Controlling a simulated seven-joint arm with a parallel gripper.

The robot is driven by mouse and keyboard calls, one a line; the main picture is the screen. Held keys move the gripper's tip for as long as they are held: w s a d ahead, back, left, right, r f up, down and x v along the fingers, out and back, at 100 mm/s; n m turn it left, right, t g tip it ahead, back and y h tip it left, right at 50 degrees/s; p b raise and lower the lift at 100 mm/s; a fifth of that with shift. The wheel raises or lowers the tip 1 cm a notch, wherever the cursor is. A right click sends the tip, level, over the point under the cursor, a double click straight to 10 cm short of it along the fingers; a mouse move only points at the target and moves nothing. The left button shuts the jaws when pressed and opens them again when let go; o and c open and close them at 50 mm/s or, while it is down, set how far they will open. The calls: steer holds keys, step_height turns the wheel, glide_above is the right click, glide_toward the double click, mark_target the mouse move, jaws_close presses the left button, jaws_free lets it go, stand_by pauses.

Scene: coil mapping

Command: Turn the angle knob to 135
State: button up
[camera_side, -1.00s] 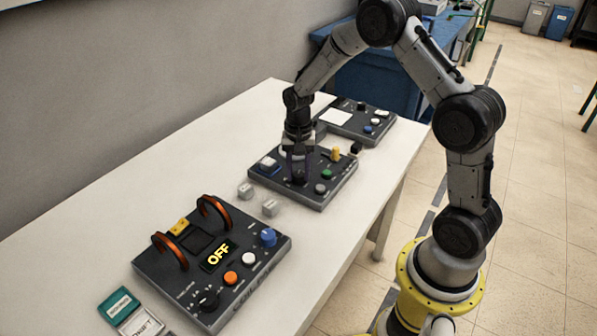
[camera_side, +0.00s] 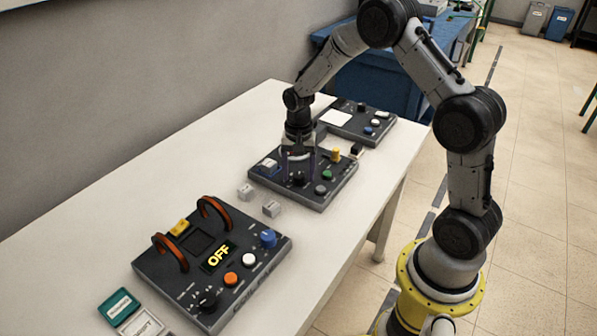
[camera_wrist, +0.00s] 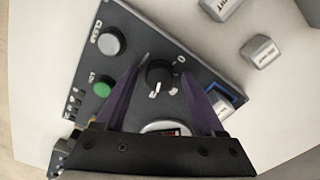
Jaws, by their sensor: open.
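The angle knob appears to be the black round knob (camera_wrist: 159,74) with a white pointer mark, on the dark middle panel (camera_side: 318,203); I cannot read its angle setting. In the side view the knob (camera_side: 298,179) sits just below my gripper. My gripper (camera_side: 299,168) is over this panel, pointing down. In the wrist view its two purple fingers (camera_wrist: 163,86) are apart, one on each side of the knob, with visible gaps. A light display window, partly hidden by my gripper, lies below the knob in the wrist view.
On the same panel are a green button (camera_wrist: 102,88), a grey button (camera_wrist: 111,42) and a yellow part (camera_side: 335,154). Two loose pale blocks (camera_side: 246,191) lie to the left. A panel with orange handles and an OFF display (camera_side: 219,256) stands nearer; another panel (camera_side: 375,134) stands behind.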

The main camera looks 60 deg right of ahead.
step_height(320, 180, up, 14)
stand_by(0.6)
step_height(320, 180, up, 6)
steer(key=t, duration=0.2)
glide_above(299, 175)
steer(key=a, duration=0.3)
steer(key=s+a+r+n+t, duration=0.2)
steer(key=s+a+r+n, duration=0.15)
steer(key=s+r, duration=0.45)
steer(key=s+a+f+n, duration=0.2)
steer(key=s+n, duration=0.2)
steer(key=s, duration=0.4)
steer(key=s+a+f+n+t, duration=0.1)
steer(key=s+f+n, duration=0.2)
steer(key=s, duration=0.5)
steer(key=shift+s+a+f+n+t, duration=0.2)
steer(key=shift+a+n+t, duration=0.15)
steer(key=shift+n, duration=0.5)
